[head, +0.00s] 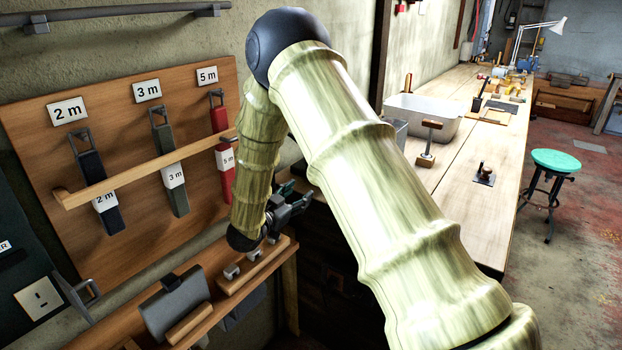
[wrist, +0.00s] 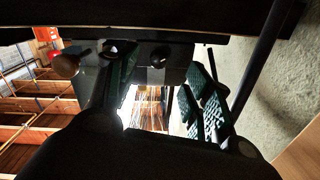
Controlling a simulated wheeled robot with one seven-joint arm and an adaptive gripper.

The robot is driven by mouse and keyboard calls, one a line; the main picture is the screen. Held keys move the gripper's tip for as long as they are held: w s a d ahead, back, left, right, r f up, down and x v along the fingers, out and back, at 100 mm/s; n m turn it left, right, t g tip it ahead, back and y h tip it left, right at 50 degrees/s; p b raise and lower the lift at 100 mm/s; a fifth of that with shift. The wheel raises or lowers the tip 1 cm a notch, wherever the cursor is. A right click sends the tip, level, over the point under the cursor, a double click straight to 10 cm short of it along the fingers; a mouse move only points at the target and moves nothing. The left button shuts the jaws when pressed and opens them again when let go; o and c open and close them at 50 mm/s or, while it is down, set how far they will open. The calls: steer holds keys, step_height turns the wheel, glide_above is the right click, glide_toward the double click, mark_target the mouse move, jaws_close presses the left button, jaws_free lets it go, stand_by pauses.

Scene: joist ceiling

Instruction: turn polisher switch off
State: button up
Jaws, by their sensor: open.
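A white wall plate with a small switch (head: 40,299) is at the lower left of the head view, on a dark green panel. A label above it is cut by the picture's edge and only its last letters show, so I cannot tell if it is the polisher switch, nor whether it is on or off. My gripper (head: 287,206) is open and empty, to the right of the plate and well apart from it, near the right end of the wooden shelf. In the wrist view the fingers of my gripper (wrist: 160,105) are spread apart. The plate is not seen there.
A wooden board (head: 130,120) with hanging straps marked 2 m, 3 m and 5 m is behind my arm. A shelf (head: 235,298) with blocks runs below it. A long workbench (head: 470,190) and a green stool (head: 555,162) are right. Open floor lies beyond.

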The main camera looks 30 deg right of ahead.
steer(key=shift+m+g, duration=0.4)
steer(key=x, duration=0.3)
steer(key=r+p+x, duration=0.1)
steer(key=x, duration=0.2)
steer(key=p+x, duration=0.1)
steer(key=x, duration=0.2)
steer(key=shift+w+d+r, duration=0.2)
steer(key=shift+r, duration=0.15)
steer(key=shift+x, duration=0.9)
steer(key=shift+c, duration=0.4)
steer(key=c, duration=0.9)
